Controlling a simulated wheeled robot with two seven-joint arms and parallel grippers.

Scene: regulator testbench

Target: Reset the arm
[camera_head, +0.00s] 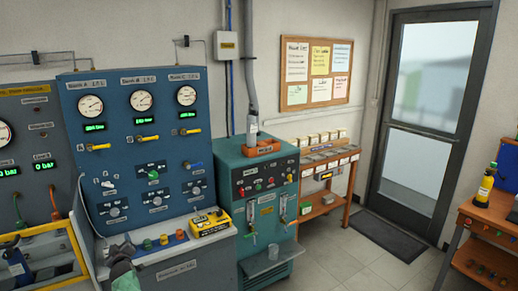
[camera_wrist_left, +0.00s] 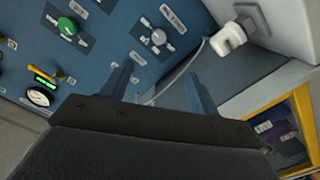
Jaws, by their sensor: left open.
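My left gripper (camera_head: 121,252) is at the lower left of the head view, in front of the blue test panel (camera_head: 128,108) and over its grey ledge. In the left wrist view my left gripper (camera_wrist_left: 160,72) has its two fingers apart, with nothing held between them. The blue panel (camera_wrist_left: 105,60) lies beyond the fingers, tilted in that view. A white fitting with a cable (camera_wrist_left: 228,40) is to the right of the fingers, apart from them. My right gripper is not in view.
A yellow device (camera_head: 210,224) and several coloured knobs (camera_head: 164,239) sit on the ledge, to the right of the gripper. A green cabinet (camera_head: 262,200) stands beside the panel. A yellow-framed bay (camera_head: 40,255) is at left. The floor (camera_head: 345,250) toward the door is clear.

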